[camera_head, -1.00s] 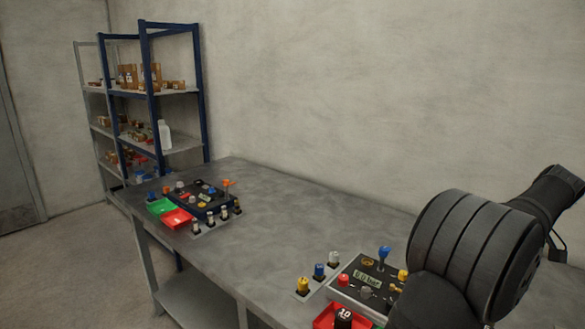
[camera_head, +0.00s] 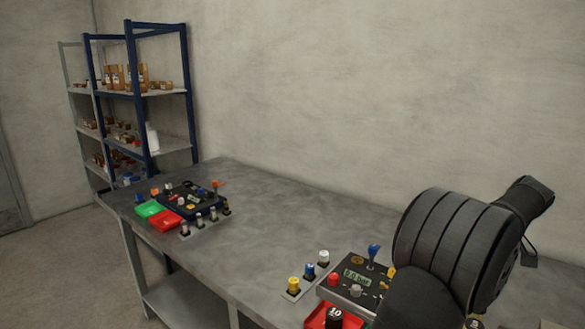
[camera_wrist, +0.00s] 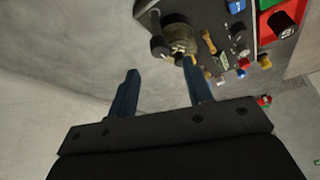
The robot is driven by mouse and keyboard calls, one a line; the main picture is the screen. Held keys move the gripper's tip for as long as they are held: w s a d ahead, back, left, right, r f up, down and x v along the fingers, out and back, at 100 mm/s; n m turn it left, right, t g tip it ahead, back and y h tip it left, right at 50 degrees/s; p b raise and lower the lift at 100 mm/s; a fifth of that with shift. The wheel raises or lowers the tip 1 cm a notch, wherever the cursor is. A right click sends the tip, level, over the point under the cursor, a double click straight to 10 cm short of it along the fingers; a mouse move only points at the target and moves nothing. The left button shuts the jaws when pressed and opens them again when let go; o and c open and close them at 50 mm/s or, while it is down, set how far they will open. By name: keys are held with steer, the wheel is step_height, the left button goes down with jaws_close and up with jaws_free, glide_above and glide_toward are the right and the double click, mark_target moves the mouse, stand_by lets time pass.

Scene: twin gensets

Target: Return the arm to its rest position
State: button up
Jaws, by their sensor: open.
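My gripper (camera_wrist: 160,66) shows in the wrist view as two blue fingers, spread apart with nothing seen between them. In the head view my dark arm fills the lower right and the fingers cannot be made out. The arm hangs over the right part of the grey table (camera_head: 250,215). The near control panel (camera_head: 342,285) is partly hidden behind the arm. It has a blue lever, a red knob and a small lit display. In the wrist view a dark rounded part lies behind the fingertips, and I cannot tell what it is.
A red tray (camera_head: 318,318) holding a black piece stands before the near panel. Yellow, blue and white knobs (camera_head: 309,270) stand beside it. A second panel (camera_head: 190,198) with green (camera_head: 149,208) and red trays is at the far left. Shelves (camera_head: 160,90) stand behind. The table's middle is clear.

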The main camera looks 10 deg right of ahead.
steer(key=x, duration=0.5)
steer(key=shift+f, duration=0.25)
steer(key=m, duration=0.2)
steer(key=m+h, duration=0.1)
steer(key=shift+a+m, duration=0.2)
steer(key=shift+m, duration=0.2)
steer(key=m+h, duration=0.2)
steer(key=m, duration=0.4)
steer(key=m+h, duration=0.1)
steer(key=m, duration=0.1)
steer(key=shift+w+a+g+h, duration=0.1)
steer(key=shift+a+g+h, duration=0.05)
steer(key=shift+g+h, duration=0.15)
steer(key=shift+w+m+g+h, duration=0.1)
steer(key=shift+m+g+h, duration=0.4)
steer(key=shift+m, duration=1.5)
steer(key=shift+n, duration=0.3)
steer(key=shift+n+t+y, duration=0.5)
steer(key=shift+n+y, duration=0.1)
steer(key=shift+n, duration=1)
steer(key=shift+n+y, duration=0.5)
steer(key=shift+n, duration=0.9)
